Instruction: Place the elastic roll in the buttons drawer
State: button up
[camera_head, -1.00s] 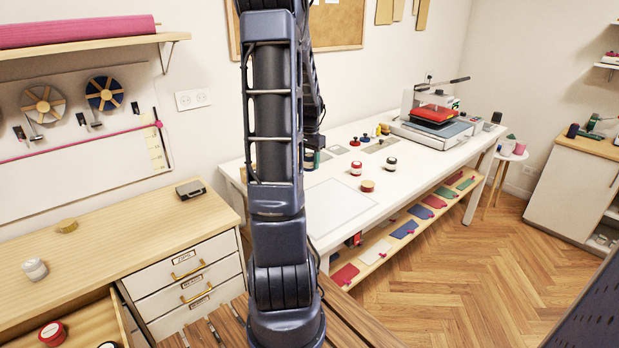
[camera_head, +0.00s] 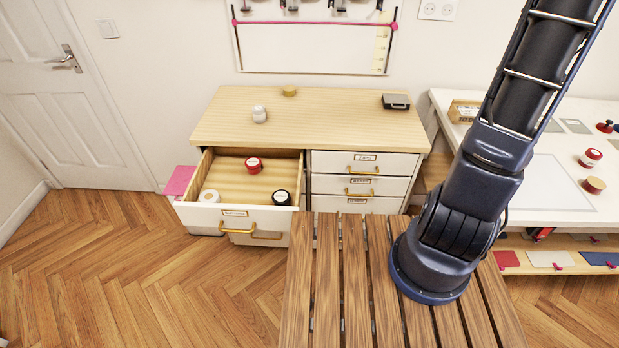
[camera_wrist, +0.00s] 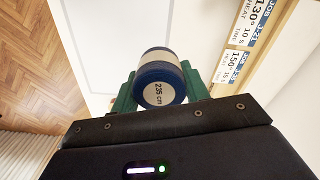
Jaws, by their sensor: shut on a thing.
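In the wrist view, my gripper (camera_wrist: 158,88) has green fingers shut on a blue roll (camera_wrist: 162,62) with a pale label reading "235 cm", likely the elastic roll. In the head view, my gripper and the held roll do not show; only my arm does. A wide drawer (camera_head: 225,217) at the left of the wooden-topped cabinet is pulled open. It holds a red roll (camera_head: 253,165), a white roll (camera_head: 209,196) and a black-and-white roll (camera_head: 281,198). Its label is too small to read, so I cannot tell whether it is the buttons drawer.
Several closed drawers (camera_head: 362,174) are at the cabinet's right. The cabinet top (camera_head: 320,110) holds a white spool (camera_head: 259,114), a small wooden piece (camera_head: 289,91) and a dark box (camera_head: 396,101). A slatted wooden surface (camera_head: 328,290) is in front. The white worktable (camera_head: 545,200) is at right.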

jog(key=w+a+f+n, duration=0.2)
jog(key=w+a, duration=0.5)
jog(key=a, duration=0.4)
jog(key=w+a+f+n, duration=0.2)
jog(key=w+a, duration=0.5)
jog(key=a, duration=0.4)
jog(key=w+a+f+n, duration=0.1)
jog(key=a+f+n, duration=0.1)
jog(key=a, duration=1.1)
jog(key=w+a+f+n, duration=0.1)
jog(key=a+f+n, duration=0.15)
jog(key=a, duration=1.15)
jog(key=n, duration=0.8)
send_over(244, 198)
jog(key=s+d, duration=0.1)
jog(key=s, duration=0.2)
notch_tip(244, 198, down, 8)
jog(key=r, duration=0.1)
notch_tip(244, 198, down, 20)
jog(key=shift+f, duration=0.1)
jog(key=shift+f, duration=0.1)
jog(key=o, duration=1)
